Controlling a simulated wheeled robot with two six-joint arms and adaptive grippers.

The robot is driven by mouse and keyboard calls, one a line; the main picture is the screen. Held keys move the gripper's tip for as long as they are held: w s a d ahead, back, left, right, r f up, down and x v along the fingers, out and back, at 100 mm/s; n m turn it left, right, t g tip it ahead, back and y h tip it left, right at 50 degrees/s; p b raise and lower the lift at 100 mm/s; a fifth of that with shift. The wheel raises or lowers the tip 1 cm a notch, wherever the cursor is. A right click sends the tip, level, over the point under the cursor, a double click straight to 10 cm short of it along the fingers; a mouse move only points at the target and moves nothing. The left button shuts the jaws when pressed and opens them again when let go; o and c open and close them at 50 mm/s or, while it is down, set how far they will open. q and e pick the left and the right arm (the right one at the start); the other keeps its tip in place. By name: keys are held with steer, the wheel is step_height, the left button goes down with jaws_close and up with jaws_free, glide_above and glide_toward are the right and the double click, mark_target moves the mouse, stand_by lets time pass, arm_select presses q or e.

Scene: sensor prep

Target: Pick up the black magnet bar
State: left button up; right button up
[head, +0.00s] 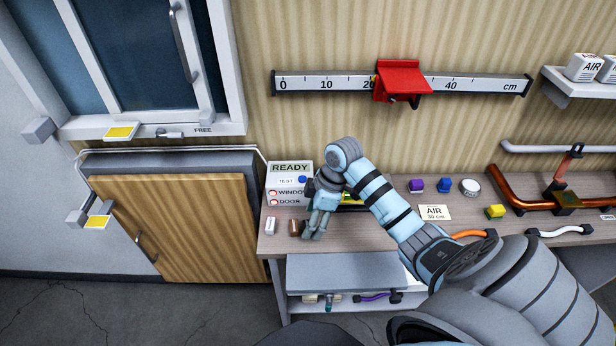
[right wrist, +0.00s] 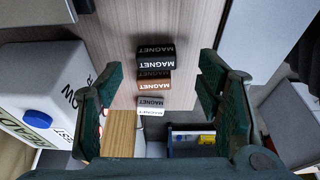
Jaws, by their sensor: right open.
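The black magnet bar (right wrist: 155,56) lies on the bench, in the right wrist view at the top of a row of labelled magnets. Just below it in that view are a brown magnet (right wrist: 154,84) and a white magnet (right wrist: 151,105). My right gripper (right wrist: 160,68) is open and empty, with the row showing between its fingers. In the head view the right gripper (head: 315,229) points down over the bench, right of the brown magnet (head: 294,227) and white magnet (head: 271,224). The black bar is hidden there behind the gripper. My left gripper is out of view.
The READY box (head: 290,172) stands behind the gripper, and close at left in the right wrist view (right wrist: 40,95). A grey surface (head: 345,271) sits below the bench's front edge.

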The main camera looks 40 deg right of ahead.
mark_target(307, 223)
steer(key=x, duration=0.3)
steer(key=shift+w+f, duration=0.2)
steer(key=shift+w, duration=0.25)
steer(key=shift+s+r, duration=0.15)
steer(key=shift+s, duration=0.2)
steer(key=shift+c, duration=1)
steer(key=c, duration=0.3)
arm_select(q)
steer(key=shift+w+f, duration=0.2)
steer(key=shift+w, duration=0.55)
arm_select(e)
steer(key=c, duration=0.6)
